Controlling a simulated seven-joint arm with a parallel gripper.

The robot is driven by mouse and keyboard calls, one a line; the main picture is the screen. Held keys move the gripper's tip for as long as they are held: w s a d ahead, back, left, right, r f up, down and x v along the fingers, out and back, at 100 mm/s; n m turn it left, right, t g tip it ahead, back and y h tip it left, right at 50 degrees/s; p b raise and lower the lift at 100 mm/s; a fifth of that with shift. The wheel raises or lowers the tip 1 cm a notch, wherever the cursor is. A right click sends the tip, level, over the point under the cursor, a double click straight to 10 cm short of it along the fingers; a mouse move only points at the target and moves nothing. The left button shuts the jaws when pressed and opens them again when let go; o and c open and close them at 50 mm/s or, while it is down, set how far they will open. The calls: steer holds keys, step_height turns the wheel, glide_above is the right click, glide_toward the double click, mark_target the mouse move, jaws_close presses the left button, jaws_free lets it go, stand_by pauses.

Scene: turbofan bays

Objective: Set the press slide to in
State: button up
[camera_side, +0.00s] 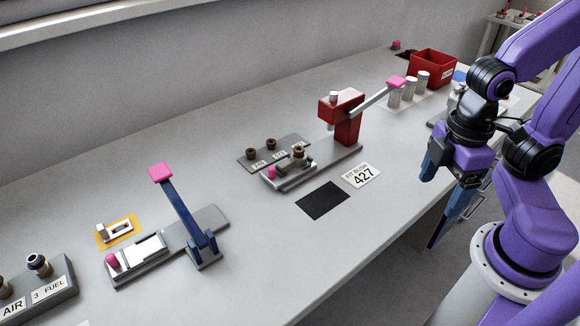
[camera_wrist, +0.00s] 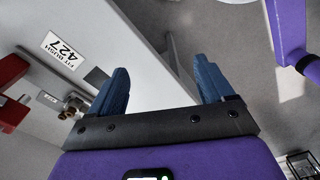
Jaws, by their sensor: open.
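The red press (camera_side: 346,122) stands on a grey base past the middle of the bench, with a pink-tipped lever reaching up to the right. The press slide, marked by a pink knob (camera_side: 271,172), lies at the left end of this base. In the wrist view part of the red press (camera_wrist: 12,75) shows at the left edge. My gripper (camera_side: 434,208) is open and empty beyond the bench's front edge, well right of the slide. Its blue fingers (camera_wrist: 162,66) stand wide apart in the wrist view.
A grey rack (camera_side: 262,152) of bushings sits behind the slide. A black mat (camera_side: 323,200) and the "427" card (camera_side: 362,176) lie in front. A blue lever (camera_side: 185,210) with another pink-knobbed slide stands left. A red bin (camera_side: 432,68) and metal cylinders (camera_side: 409,88) are at the back right.

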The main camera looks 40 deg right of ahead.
steer(key=shift+a, duration=0.1)
steer(key=c, duration=0.5)
steer(key=shift+n, duration=0.3)
steer(key=w+a+r, duration=0.1)
steer(key=w+a, duration=0.1)
steer(key=w, duration=0.1)
steer(key=w+a+r, duration=0.1)
steer(key=w+a, duration=0.3)
steer(key=w, duration=0.1)
steer(key=shift+w+r, duration=0.35)
steer(key=shift+r, duration=0.05)
steer(key=shift+c, duration=0.5)
steer(key=n, duration=0.2)
glide_above(272, 167)
step_height(272, 167, down, 17)
steer(key=shift+a+f, duration=0.1)
jaws_close()
